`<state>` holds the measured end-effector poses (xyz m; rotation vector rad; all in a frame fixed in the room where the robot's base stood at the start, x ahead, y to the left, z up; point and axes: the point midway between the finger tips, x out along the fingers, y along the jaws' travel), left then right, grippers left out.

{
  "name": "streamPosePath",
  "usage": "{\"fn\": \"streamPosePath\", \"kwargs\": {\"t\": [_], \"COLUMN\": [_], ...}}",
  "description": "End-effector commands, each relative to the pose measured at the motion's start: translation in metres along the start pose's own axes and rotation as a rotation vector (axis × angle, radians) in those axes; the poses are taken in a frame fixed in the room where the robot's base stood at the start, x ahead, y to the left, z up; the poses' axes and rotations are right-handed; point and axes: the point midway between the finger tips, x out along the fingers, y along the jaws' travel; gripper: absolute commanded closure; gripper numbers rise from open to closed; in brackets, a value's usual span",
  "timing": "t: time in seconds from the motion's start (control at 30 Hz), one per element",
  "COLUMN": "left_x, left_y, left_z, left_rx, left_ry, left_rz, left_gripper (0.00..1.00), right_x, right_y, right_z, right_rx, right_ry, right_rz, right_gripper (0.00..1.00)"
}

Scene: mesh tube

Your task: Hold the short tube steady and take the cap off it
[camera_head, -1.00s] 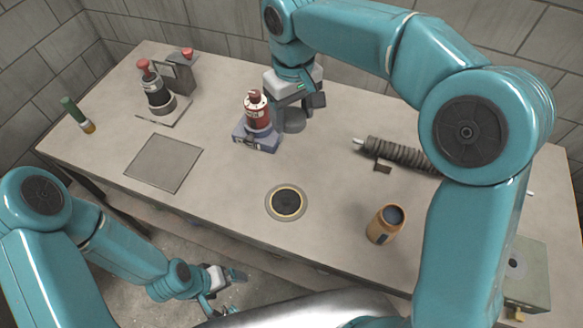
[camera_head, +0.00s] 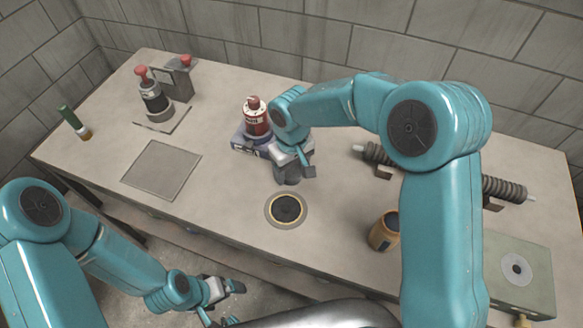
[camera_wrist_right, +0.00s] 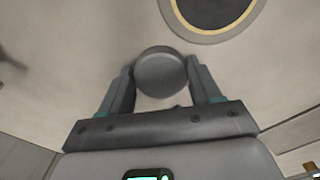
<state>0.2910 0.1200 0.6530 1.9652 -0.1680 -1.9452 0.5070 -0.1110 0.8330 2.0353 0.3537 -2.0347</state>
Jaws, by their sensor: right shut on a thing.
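My right gripper (camera_head: 292,172) is shut on a short grey cylinder (camera_head: 288,176), which looks like the short tube. It stands about upright between the fingers, behind the ringed dark disc in the table. I cannot tell whether it touches the table. In the right wrist view its round flat grey end (camera_wrist_right: 161,72) shows between both fingers. I cannot tell a separate cap on it. My left gripper (camera_head: 236,303) is empty, with its fingers apart, in front of the table's near edge and well away from the tube.
The dark disc with a pale ring (camera_head: 286,208) is just in front of the tube. An orange-brown jar (camera_head: 383,232) and a ribbed coil (camera_head: 502,188) are right. A flat grey plate (camera_head: 162,169) lies left.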

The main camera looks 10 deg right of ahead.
Motion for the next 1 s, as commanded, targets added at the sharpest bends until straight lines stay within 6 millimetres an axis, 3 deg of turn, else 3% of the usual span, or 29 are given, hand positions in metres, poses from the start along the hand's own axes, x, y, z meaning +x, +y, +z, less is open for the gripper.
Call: {"fn": "streamPosePath", "kwargs": {"t": [0.27,0.3,0.37,0.4,0.77,1.0], "left_x": [0.004,0.004,0.003,0.003,-0.001,-0.002], "left_y": [-0.001,-0.001,-0.001,-0.001,0.000,0.001], "left_z": [0.000,0.000,0.000,0.000,0.000,0.000], "left_rx": [0.000,0.000,0.000,0.000,0.000,0.000], "left_ry": [0.000,0.000,0.000,0.000,0.000,0.000], "left_rz": [0.000,0.000,0.000,0.000,0.000,0.000], "left_gripper": [0.06,0.06,0.06,0.06,0.06,0.06], "right_x": [0.004,0.004,0.003,0.003,-0.006,-0.059], "right_y": [0.000,0.000,0.000,0.000,0.000,0.000], "right_z": [0.000,0.000,0.000,0.000,0.000,-0.001], "right_rx": [0.000,0.000,0.000,0.000,0.000,-0.001], "right_ry": [0.000,0.000,0.000,0.000,0.001,0.006], "right_rz": [0.000,0.000,0.000,0.000,0.001,0.002], "right_gripper": [0.74,0.34,0.14,0.12,0.12,0.12]}}
